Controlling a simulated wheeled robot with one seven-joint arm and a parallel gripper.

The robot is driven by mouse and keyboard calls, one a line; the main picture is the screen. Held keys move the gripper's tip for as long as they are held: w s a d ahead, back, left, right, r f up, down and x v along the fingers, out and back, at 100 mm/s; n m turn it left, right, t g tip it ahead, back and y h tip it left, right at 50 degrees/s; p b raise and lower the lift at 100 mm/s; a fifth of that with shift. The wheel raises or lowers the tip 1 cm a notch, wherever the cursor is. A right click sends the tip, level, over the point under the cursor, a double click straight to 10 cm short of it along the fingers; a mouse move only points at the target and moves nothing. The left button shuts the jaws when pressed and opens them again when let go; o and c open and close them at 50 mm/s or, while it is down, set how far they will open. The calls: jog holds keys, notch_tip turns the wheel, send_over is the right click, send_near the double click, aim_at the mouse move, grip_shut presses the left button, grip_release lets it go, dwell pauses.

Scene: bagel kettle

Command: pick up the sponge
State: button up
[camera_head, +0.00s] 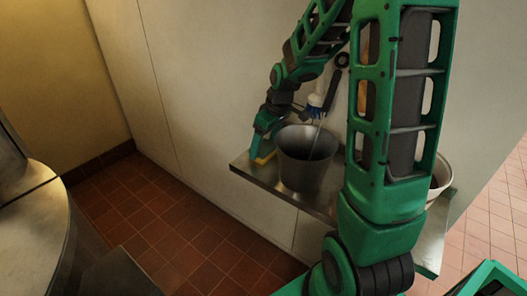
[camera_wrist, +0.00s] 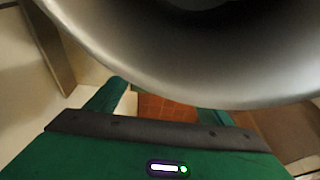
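A small yellow piece that looks like the sponge (camera_head: 264,158) is on the metal shelf (camera_head: 318,203), left of the grey metal bucket (camera_head: 308,172) in the head view. My gripper (camera_head: 261,146) reaches down over the shelf's left end, right at the yellow piece. In the wrist view its green fingers (camera_wrist: 160,105) stand apart, with red floor tiles showing between them.
A blue and white brush (camera_head: 318,104) is above the bucket, against the wall. A pale container (camera_head: 440,175) stands at the shelf's right end, partly behind my arm. A rounded metal fixture (camera_head: 35,225) is at the left. The tiled floor (camera_head: 165,225) between is clear.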

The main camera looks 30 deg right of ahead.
aim_at(264, 148)
jog(key=c, duration=0.4)
jog(key=shift+o, duration=0.2)
jog(key=shift+r, duration=0.1)
jog(key=shift+r, duration=0.25)
notch_tip(264, 148, up, 4)
jog(key=shift+f, duration=0.1)
jog(key=w+a+r, duration=0.3)
jog(key=a+r, duration=0.3)
jog(key=a, duration=0.5)
jog(key=shift+a+r, duration=0.2)
jog(key=shift+r, duration=0.05)
